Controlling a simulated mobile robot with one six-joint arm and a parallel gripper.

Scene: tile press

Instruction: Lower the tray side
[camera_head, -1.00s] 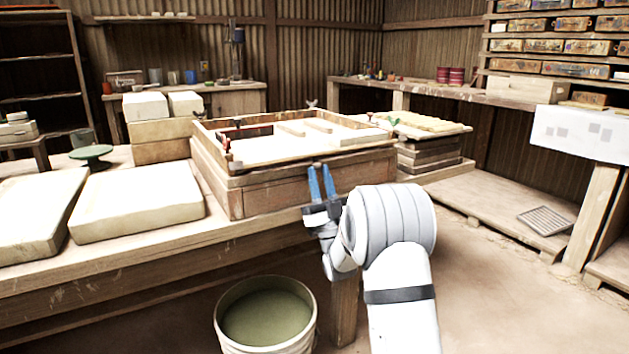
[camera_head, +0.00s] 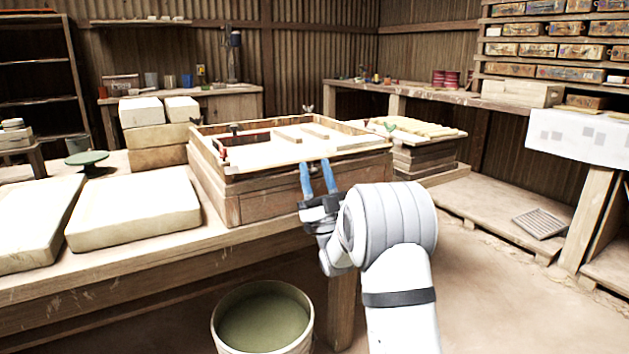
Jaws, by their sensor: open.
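The wooden tray (camera_head: 206,150) is a shallow open frame with a pale bed inside, set on a deep wooden box (camera_head: 270,200) on the bench. Its near side (camera_head: 270,168) runs along the front edge of that box. Small wing-shaped fasteners (camera_head: 308,108) show at its far corners. My gripper (camera_head: 315,163) has two blue fingers, spread apart and pointing up and away, in front of the near side toward its right part. Nothing shows between the fingers. Whether the fingertips touch the wood I cannot tell, and they hide a bit of the near side.
A red-and-dark tool (camera_head: 245,137) and several wooden strips (camera_head: 315,131) lie in the tray. Pale slabs (camera_head: 135,208) lie on the bench (camera_head: 160,262) at left, with stacked blocks (camera_head: 158,135) behind. A bucket (camera_head: 262,318) stands below. The floor at right is mostly clear.

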